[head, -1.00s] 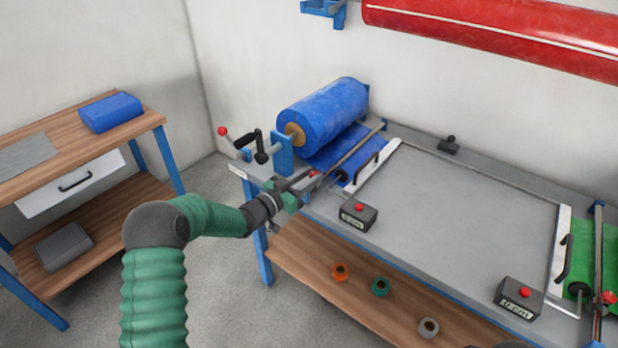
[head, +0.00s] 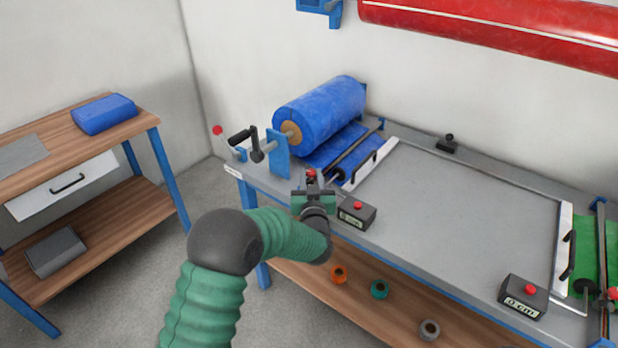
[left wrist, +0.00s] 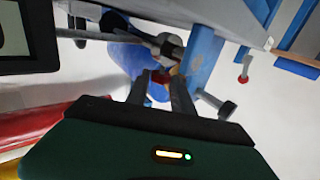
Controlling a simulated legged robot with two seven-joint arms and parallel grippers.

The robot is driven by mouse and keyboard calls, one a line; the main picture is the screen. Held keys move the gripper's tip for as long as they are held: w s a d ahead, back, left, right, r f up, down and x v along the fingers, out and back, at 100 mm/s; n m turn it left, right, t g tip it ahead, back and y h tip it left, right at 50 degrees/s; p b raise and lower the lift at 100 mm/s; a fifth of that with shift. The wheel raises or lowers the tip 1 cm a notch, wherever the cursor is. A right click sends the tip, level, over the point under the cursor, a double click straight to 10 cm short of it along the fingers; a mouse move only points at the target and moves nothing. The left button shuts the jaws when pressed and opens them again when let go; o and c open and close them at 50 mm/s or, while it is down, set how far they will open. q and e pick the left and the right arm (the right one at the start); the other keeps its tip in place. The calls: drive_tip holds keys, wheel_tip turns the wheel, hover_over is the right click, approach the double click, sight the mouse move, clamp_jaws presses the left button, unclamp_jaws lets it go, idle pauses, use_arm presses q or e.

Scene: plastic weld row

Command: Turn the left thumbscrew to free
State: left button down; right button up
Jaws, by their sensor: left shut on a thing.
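The left thumbscrew, a small red knob (head: 311,173), is at the front end of the left bar beside the blue sheet. My left gripper (head: 312,181) is at the table's front edge, pointing away from me, shut on this knob. In the left wrist view the red knob (left wrist: 159,90) shows between the two dark fingers (left wrist: 160,92), partly hidden by them. A matching red knob (head: 612,294) is at the far right beside the green sheet. My right gripper is out of view.
A black box with a red button (head: 356,213) stands close to the right of my left gripper. The blue roll (head: 320,115) and its crank (head: 245,142) are behind and left. A second button box (head: 523,297) is front right. The grey table middle (head: 450,210) is clear.

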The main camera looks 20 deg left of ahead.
use_arm(q)
drive_tip(key=shift+w+d+f+n+g+y+p, duration=0.1)
drive_tip(key=shift+d+n+g+y+p, duration=0.2)
drive_tip(key=shift+n+g+y, duration=0.5)
drive_tip(key=shift+w+d+n+g+y+p, duration=0.1)
drive_tip(key=shift+d+n+g+y+p, duration=0.15)
drive_tip(key=shift+n+y, duration=0.65)
drive_tip(key=shift+a+y, duration=0.1)
drive_tip(key=shift+y, duration=0.5)
drive_tip(key=c, duration=1.4)
unclamp_jaws()
drive_tip(key=shift+c, duration=0.2)
drive_tip(key=o, duration=0.3)
drive_tip(key=shift+o, duration=0.2)
drive_tip(key=p+v, duration=0.2)
drive_tip(key=v, duration=1.5)
